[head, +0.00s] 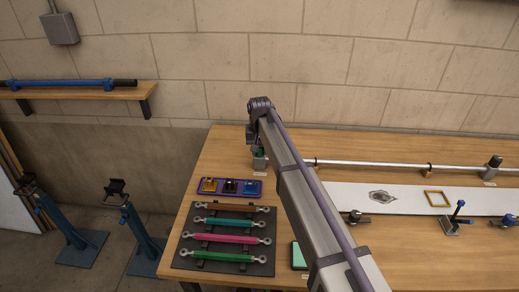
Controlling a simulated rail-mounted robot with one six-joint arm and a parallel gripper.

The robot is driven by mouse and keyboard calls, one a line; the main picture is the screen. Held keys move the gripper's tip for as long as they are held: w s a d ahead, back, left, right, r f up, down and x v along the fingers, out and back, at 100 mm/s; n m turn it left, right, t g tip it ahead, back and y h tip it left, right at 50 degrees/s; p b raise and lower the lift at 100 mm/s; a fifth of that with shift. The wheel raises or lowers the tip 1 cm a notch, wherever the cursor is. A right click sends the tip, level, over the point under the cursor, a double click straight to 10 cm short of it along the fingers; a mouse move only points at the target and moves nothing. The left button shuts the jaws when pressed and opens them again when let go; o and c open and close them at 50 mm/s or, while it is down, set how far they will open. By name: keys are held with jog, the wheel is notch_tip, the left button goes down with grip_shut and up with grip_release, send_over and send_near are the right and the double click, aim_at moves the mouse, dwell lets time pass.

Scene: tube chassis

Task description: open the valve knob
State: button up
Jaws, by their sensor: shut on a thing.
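The silver pipe (380,164) runs along the back of the workbench. At its left end stands a small grey fitting (259,163) with a green part on top that looks like the valve knob (261,152). My gripper (255,142) points down at the knob from the end of my arm and is shut on it. My arm crosses the bench and hides part of the fitting and pipe. The fingertips are small and partly covered, so the knob's turn angle cannot be told.
The wooden bench (222,160) carries a purple tray (218,194) with coloured blocks, a dark rack (205,262) of coloured rods, a white panel (410,202) and clamps (454,222). A grey end fitting (493,163) stands at right. Blue stands (140,230) are on the floor.

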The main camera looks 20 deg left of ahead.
jog(key=shift+m, duration=0.5)
jog(key=o, duration=0.9)
jog(key=shift+o, duration=0.2)
notch_tip(320, 180, up, 11)
jog(key=p, duration=1.1)
jog(key=shift+f, duration=0.1)
